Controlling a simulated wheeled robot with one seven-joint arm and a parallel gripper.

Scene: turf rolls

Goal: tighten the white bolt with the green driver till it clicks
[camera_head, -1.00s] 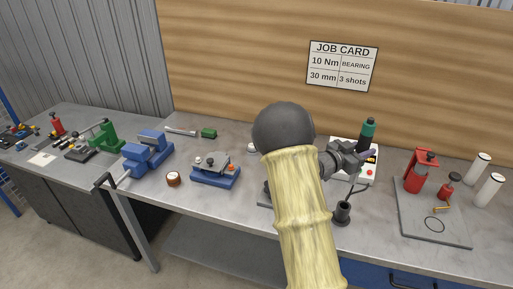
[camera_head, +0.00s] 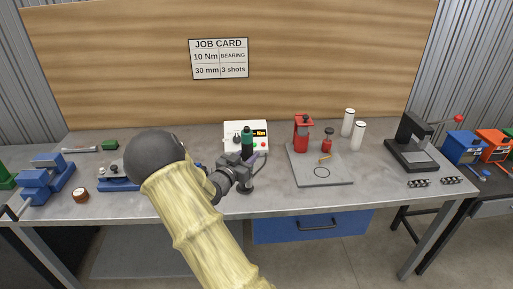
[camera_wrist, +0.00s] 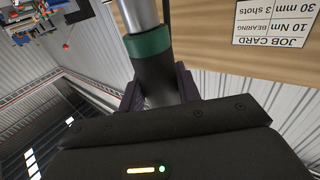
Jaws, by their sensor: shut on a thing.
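My gripper (camera_head: 248,168) is shut on the green driver (camera_head: 247,138), which stands upright above the bench in front of a white control box. In the wrist view the driver (camera_wrist: 150,43) shows a dark body, a green band and a silver upper part between the two fingers of my gripper (camera_wrist: 160,88). I cannot make out the white bolt in either view. A blue fixture (camera_head: 118,185) with a grey top is at the left, partly hidden by my arm.
The white control box (camera_head: 232,129) stands behind my gripper. A grey plate (camera_head: 336,178) with a red press (camera_head: 301,136) is to the right, with two white cylinders (camera_head: 358,134) behind. A black stand (camera_head: 412,145) is farther right. A blue vise (camera_head: 50,178) is at the left.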

